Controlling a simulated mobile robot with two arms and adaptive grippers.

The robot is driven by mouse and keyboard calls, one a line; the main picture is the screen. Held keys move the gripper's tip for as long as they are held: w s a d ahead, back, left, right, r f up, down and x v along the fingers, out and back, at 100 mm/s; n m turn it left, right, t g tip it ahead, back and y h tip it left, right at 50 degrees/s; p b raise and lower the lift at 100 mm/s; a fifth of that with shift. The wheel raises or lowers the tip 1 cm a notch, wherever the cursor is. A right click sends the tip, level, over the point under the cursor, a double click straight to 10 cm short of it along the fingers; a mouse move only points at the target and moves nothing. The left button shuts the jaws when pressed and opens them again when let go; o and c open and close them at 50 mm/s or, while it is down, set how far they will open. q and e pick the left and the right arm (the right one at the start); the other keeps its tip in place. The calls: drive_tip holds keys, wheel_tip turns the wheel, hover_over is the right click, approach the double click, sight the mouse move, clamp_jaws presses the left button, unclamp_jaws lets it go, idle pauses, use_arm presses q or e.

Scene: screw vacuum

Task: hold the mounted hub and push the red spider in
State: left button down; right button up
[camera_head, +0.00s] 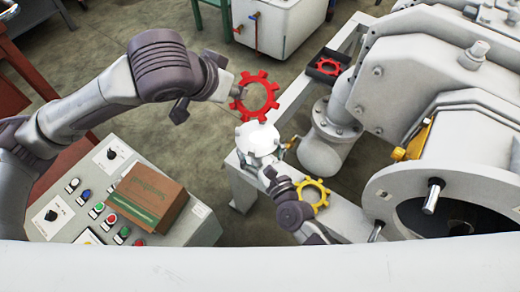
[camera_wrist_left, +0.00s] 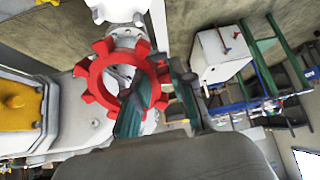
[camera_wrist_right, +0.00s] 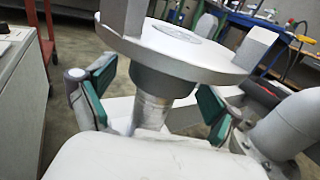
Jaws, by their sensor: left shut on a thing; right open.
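The red spider (camera_head: 262,80) is a toothed ring held at its left edge by my left gripper (camera_head: 238,92). It also shows in the left wrist view (camera_wrist_left: 97,75), with a green-padded finger across it. The white mounted hub (camera_head: 257,140) is just below the spider in the head view, apart from it as far as I can tell. In the right wrist view the hub shows a white disc with upright jaws (camera_wrist_right: 190,50) over a dark collar and metal shaft. My right gripper (camera_wrist_right: 155,88) is open, its green pads on either side of the collar and shaft.
A yellow toothed ring (camera_head: 313,193) lies beside my right wrist. Another red ring (camera_head: 328,66) sits in a dark tray on the frame. Large grey machinery (camera_head: 440,150) fills the right. A control panel (camera_head: 60,205) with a brown box (camera_head: 147,195) stands at the lower left.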

clamp_jaws()
use_arm(q)
wheel_tip(320, 180, down, 7)
drive_tip(key=w+d+m+g+y, duration=0.1)
drive_tip(key=w+g+y, duration=0.1)
drive_tip(key=g+y, duration=0.2)
drive_tip(key=shift+w+d+m+g, duration=0.25)
drive_tip(key=shift+m+g, duration=0.05)
drive_tip(key=shift+g, duration=1.3)
